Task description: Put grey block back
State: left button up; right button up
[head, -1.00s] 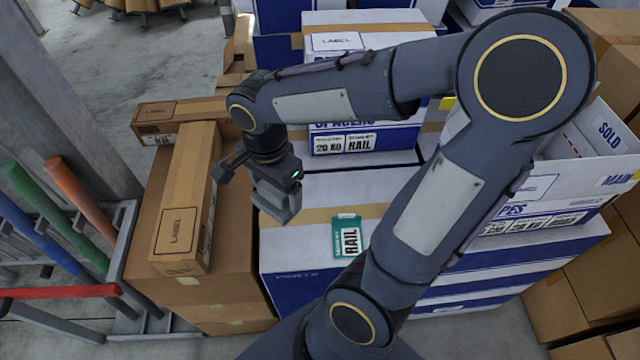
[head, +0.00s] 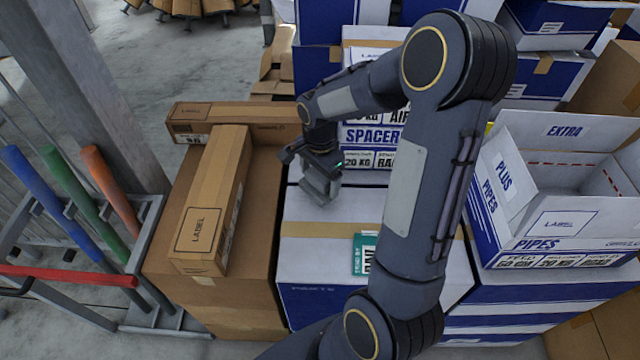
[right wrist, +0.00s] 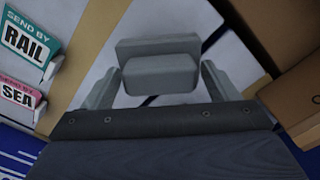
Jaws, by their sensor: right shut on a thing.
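My right gripper (head: 318,178) hangs over the back left part of a white and blue box top (head: 330,215). In the right wrist view its two fingers (right wrist: 160,85) are shut on a grey block (right wrist: 160,74). The block has a wider slab behind a smaller front face. In the head view the grey block (head: 321,190) shows below the gripper, partly covered by it. It appears just above the box top; whether it touches cannot be told. My left gripper is not in view.
Long brown cartons (head: 212,200) lie left of the gripper. A stack of white and blue boxes (head: 370,135) stands behind it. A green RAIL card (head: 362,255) is in front. An open white box (head: 560,215) is at the right. A rack with coloured tubes (head: 110,190) stands left.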

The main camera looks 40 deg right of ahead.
aim_at(320, 186)
notch_tip(320, 186, down, 4)
jog(key=shift+w+d+r, duration=0.1)
jog(key=shift+r, duration=0.15)
jog(key=shift+f+b, duration=0.2)
jog(key=shift+b, duration=0.15)
jog(key=o, duration=1.1)
jog(key=shift+c, duration=0.2)
jog(key=shift+r, duration=0.15)
